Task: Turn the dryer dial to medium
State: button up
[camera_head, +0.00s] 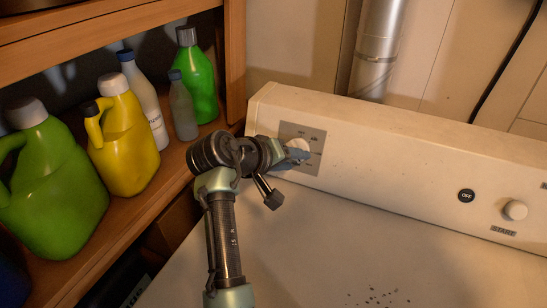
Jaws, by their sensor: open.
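The dryer dial (299,146) is a pale round knob on a grey square label plate (316,139) at the left of the dryer's back panel. My gripper (296,156) is at the dial, in front of its lower left part. Its fingers are small in this view and partly merge with the dial and plate, so I cannot tell whether they touch the dial. The pointer and most of the setting marks are hidden or too small to read.
The white dryer top (300,250) is clear except for dark specks. A START knob (515,210) and an OFF mark (466,196) are on the panel's right. A wooden shelf (170,170) with several bottles, including a yellow jug (130,150), stands close on the left.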

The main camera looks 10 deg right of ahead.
jog(key=v, duration=1)
jog(key=shift+s+a, duration=0.15)
jog(key=shift+a, duration=0.15)
jog(key=shift+r, duration=0.1)
